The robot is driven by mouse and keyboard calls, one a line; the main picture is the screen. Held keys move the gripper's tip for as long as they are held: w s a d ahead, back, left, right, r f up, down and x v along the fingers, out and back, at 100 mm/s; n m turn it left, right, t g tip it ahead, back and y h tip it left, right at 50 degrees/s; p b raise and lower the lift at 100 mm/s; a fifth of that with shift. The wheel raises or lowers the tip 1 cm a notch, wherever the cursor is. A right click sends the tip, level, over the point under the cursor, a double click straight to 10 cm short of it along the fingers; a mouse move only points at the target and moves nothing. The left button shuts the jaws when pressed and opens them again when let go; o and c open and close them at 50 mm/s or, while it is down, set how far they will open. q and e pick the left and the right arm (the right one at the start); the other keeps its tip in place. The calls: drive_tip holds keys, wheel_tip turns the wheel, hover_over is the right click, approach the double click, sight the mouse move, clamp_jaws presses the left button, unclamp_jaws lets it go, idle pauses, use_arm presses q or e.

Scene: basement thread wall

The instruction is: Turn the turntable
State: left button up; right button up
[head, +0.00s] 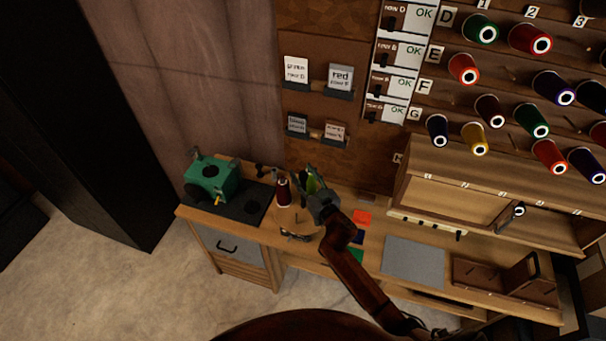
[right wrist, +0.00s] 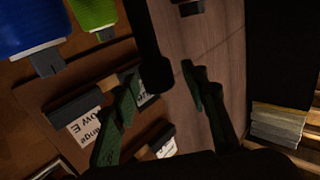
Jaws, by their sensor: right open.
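The turntable looks like the round wooden disc (head: 288,222) on the bench, in the head view. A dark maroon spool (head: 283,193) stands at its back left. My right gripper (head: 313,181) is above the disc's right rear side, with its green fingers apart and nothing seen between them. I cannot tell whether it touches the disc. In the right wrist view both fingers (right wrist: 160,82) show spread, with the wall behind them. The turntable does not show in that view. My right forearm hides part of the bench right of the disc. My left gripper is not in view.
A green machine (head: 210,178) stands on a dark mat at the bench's left end. Orange, blue and green pieces and a grey mat (head: 413,261) lie to the right. Spools on pegs (head: 474,138) and card holders (head: 340,78) cover the wall behind.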

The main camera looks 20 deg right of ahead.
drive_tip(key=shift+c, duration=0.3)
clamp_jaws()
idle(0.5)
